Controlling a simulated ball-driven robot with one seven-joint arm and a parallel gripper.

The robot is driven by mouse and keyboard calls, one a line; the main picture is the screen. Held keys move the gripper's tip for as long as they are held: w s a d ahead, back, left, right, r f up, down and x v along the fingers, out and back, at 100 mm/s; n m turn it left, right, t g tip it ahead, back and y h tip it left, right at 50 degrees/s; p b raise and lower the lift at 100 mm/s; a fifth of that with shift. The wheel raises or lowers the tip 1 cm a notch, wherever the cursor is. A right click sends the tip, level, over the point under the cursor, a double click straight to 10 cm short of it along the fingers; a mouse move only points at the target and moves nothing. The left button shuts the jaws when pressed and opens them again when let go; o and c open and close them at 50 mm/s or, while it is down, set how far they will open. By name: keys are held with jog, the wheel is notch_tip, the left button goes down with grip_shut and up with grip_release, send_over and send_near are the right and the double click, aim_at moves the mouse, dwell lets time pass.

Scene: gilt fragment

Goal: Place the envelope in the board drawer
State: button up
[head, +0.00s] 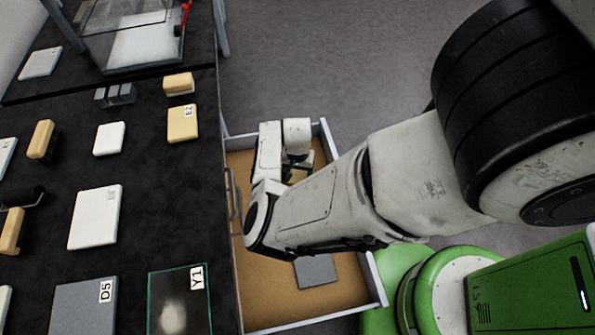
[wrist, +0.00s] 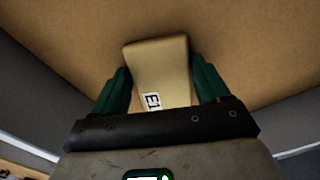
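The envelope (wrist: 160,75) is a cream, thick flat piece marked E1. In the wrist view it sits between the two green fingers of my gripper (wrist: 162,85), which look closed on its sides. The open drawer (head: 265,290) has a tan floor and pale walls, and it stands out from the right side of the dark table. In the head view my gripper (head: 303,164) is over the far part of the drawer, mostly behind my own arm. The envelope is hidden there. The tan surface behind it in the wrist view looks like the drawer floor; the gap to it is unclear.
A grey slab (head: 316,270) lies in the near part of the drawer. The dark table (head: 150,215) holds a cream piece marked E2 (head: 183,124), white blocks, a grey D5 board (head: 85,308) and a Y1 plate (head: 178,305). The drawer walls (head: 375,280) stand around its floor.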

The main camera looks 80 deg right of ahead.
jog(key=o, duration=0.3)
jog(key=d+r+n+h+p, duration=0.15)
jog(key=d+r, duration=0.25)
jog(key=r, duration=0.7)
jog(key=d+r+n+h+p, duration=0.1)
jog(key=d+r+n+h, duration=0.15)
jog(key=r, duration=0.85)
jog(key=n+t, duration=0.1)
jog(key=n, duration=0.8)
send_over(298, 174)
jog(key=w+a, duration=0.4)
jog(key=a, duration=0.2)
jog(key=s+a+n+y, duration=0.1)
jog(key=a, duration=0.5)
jog(key=s+a+f+n+y, duration=0.1)
jog(key=s+a+n, duration=0.1)
jog(key=a, duration=0.4)
jog(key=s+a+f+n+y, duration=0.1)
jog(key=a, duration=0.5)
jog(key=shift+s+a+f+n+y, duration=0.2)
jog(key=shift+n+y, duration=0.1)
jog(key=shift+y, duration=0.1)
jog(key=shift+d, duration=0.1)
